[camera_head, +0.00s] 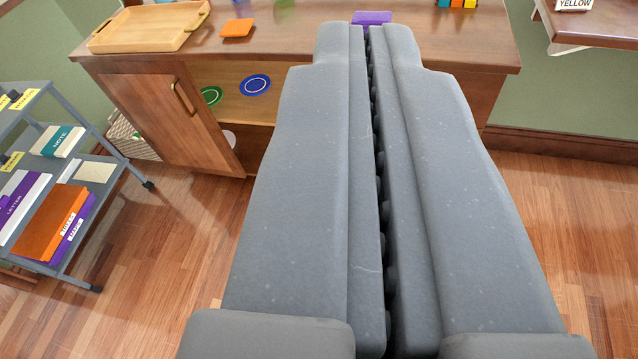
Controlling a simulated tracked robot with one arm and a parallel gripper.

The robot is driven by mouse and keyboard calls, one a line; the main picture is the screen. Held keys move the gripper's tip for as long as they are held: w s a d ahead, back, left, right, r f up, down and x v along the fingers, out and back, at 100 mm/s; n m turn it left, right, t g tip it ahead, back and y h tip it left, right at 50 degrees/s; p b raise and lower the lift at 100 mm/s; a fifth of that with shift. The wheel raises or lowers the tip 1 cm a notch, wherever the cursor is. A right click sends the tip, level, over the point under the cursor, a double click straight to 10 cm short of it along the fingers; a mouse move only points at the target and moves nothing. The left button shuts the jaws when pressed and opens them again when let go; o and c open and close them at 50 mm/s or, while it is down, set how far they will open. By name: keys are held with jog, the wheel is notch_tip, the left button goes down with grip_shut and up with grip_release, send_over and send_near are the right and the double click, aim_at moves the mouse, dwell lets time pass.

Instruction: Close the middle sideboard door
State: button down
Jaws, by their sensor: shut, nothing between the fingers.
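The wooden sideboard (330,46) stands ahead, its top running across the upper picture. At its left, a brown door (150,112) with a brass handle (182,97) shows; I cannot tell whether it stands ajar. Right of it is an open compartment (226,74) with a pale inside. No door panel covers the part that I see, and I cannot make out the middle door. My gripper (360,28) is shut and empty, pointing away over the sideboard. Its large grey fingers hide the sideboard's middle and much of its right front.
A green plate (210,96) and a blue plate (255,85) are in the compartment. A wooden tray (150,27), an orange item (238,28) and a purple item (372,17) lie on top. A grey cart (75,150) with books stands left. Floor at right is clear.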

jog(key=w+d+f+m+p, duration=0.1)
jog(key=w+d+f+p, duration=0.15)
jog(key=w+f, duration=0.4)
jog(key=w+d+f+m+p, duration=0.1)
jog(key=w+d+f, duration=0.2)
jog(key=w+f, duration=0.35)
jog(key=w+d+f+y+p, duration=0.25)
jog(key=w+f, duration=0.45)
jog(key=f, duration=0.5)
jog(key=s+a+f+m+y+p, duration=0.2)
jog(key=s+f+y, duration=0.1)
jog(key=f, duration=0.7)
jog(key=s+a+f+m+y+p, duration=0.2)
jog(key=a+f+m+y, duration=0.1)
jog(key=f, duration=0.6)
jog(key=s+a+f+m+y+p, duration=0.2)
jog(key=s+f+y, duration=0.1)
jog(key=f, duration=0.7)
jog(key=s+a+b+x, duration=0.1)
jog(key=a+b+x, duration=0.1)
jog(key=x, duration=1)
jog(key=shift+a, duration=0.45)
